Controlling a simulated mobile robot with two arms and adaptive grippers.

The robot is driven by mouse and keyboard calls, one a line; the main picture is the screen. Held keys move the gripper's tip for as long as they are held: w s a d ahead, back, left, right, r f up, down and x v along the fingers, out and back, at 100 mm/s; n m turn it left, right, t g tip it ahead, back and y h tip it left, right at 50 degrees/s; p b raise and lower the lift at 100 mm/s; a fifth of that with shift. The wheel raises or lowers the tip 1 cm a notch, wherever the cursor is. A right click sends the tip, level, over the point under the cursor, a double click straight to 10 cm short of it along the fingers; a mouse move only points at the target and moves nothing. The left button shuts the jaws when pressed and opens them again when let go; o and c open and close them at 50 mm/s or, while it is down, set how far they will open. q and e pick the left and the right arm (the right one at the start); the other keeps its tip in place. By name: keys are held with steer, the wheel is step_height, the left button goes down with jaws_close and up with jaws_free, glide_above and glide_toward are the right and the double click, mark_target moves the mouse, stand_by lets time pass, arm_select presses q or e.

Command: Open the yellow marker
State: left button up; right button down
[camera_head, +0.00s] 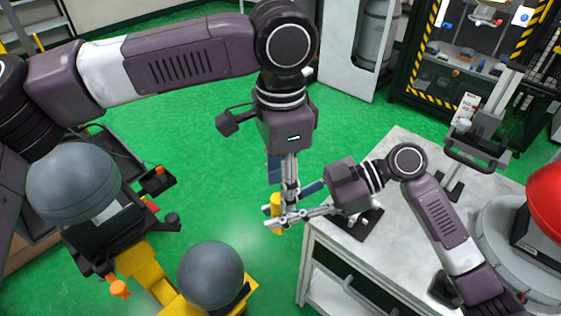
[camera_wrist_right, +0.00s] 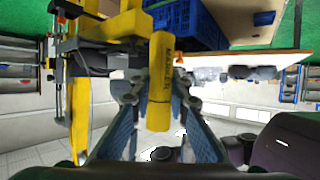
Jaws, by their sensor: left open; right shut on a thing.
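The yellow marker (camera_head: 276,226) is held in the air over the green floor, just left of the grey workbench. In the right wrist view the marker (camera_wrist_right: 160,75) stands lengthwise between the blue finger pads, with dark lettering on its barrel. My right gripper (camera_head: 277,215) reaches in from the right and is shut on the marker. My left gripper (camera_head: 283,200) points down from above, open, with its fingers close to the marker. The fingers of both grippers overlap in the head view and partly cover the marker. I cannot tell whether the left fingers touch it.
The grey workbench (camera_head: 395,190) stands right of the grippers, with a dark device (camera_head: 358,222) near its left edge and a press-like stand (camera_head: 475,145) farther back. A cabinet with yellow-black striped edges (camera_head: 440,95) stands at the back right. Open green floor (camera_head: 215,195) lies left.

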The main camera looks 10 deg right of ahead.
arm_select(q)
steer(key=shift+f, duration=1.8)
steer(key=shift+c, duration=0.7)
jaws_close()
steer(key=shift+r, duration=0.25)
steer(key=shift+r, duration=0.9)
steer(key=shift+r, duration=0.1)
steer(key=shift+r, duration=1.9)
